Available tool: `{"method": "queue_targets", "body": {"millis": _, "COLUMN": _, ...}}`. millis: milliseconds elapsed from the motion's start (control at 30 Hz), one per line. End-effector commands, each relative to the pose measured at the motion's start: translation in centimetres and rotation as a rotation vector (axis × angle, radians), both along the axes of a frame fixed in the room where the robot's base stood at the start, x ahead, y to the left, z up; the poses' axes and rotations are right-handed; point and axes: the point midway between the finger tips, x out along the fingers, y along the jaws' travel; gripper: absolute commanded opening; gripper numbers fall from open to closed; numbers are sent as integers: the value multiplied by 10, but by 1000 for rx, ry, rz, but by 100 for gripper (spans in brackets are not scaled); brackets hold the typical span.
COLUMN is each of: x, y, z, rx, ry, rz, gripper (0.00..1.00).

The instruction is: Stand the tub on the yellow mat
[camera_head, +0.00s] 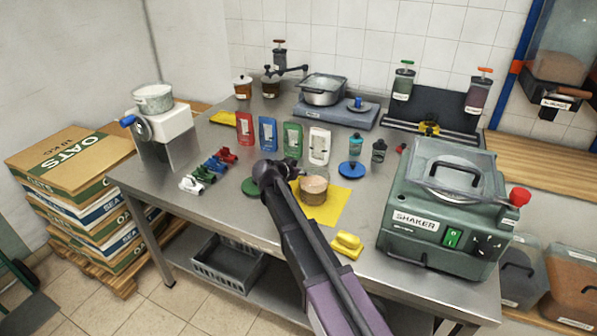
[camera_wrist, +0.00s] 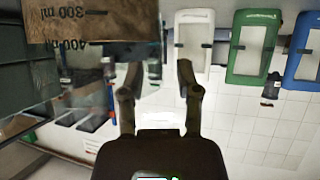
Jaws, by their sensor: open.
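The tub (camera_head: 313,190) is a clear container with brown contents, upright on the yellow mat (camera_head: 335,207) near the table's front. It is not between my fingers. In the wrist view, which looks upside down, its marked side (camera_wrist: 85,22) fills the upper left, close to the left finger. My gripper (camera_head: 292,172) is just left of the tub and a little behind it, partly hidden by my arm. In the wrist view my gripper (camera_wrist: 160,75) has its fingers apart, with nothing held between them.
A green shaker machine (camera_head: 440,210) stands right of the mat. A yellow block (camera_head: 346,244) lies in front of it. A blue lidded disc (camera_head: 351,170), small bottles (camera_head: 356,148) and upright coloured holders (camera_head: 292,141) stand behind. A green disc (camera_head: 253,187) lies left.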

Motion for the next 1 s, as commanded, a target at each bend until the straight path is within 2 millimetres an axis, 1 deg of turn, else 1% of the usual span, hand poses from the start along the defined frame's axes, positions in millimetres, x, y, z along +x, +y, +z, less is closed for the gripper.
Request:
{"method": "queue_targets", "body": {"millis": 67, "x": -1, "y": 0, "z": 3, "rx": 0, "ry": 0, "rz": 0, "gripper": 43}}
{"method": "queue_targets", "body": {"millis": 267, "x": -16, "y": 10, "z": 14, "rx": 0, "ry": 0, "rz": 1, "gripper": 43}}
{"method": "queue_targets", "body": {"millis": 700, "x": -65, "y": 45, "z": 48, "rx": 0, "ry": 0, "rz": 1, "gripper": 43}}
{"method": "queue_targets", "body": {"millis": 800, "x": -74, "y": 52, "z": 53, "rx": 0, "ry": 0, "rz": 1, "gripper": 43}}
{"method": "queue_targets", "body": {"millis": 1000, "x": -84, "y": 59, "z": 58, "rx": -1, "ry": 1, "rz": 0, "gripper": 43}}
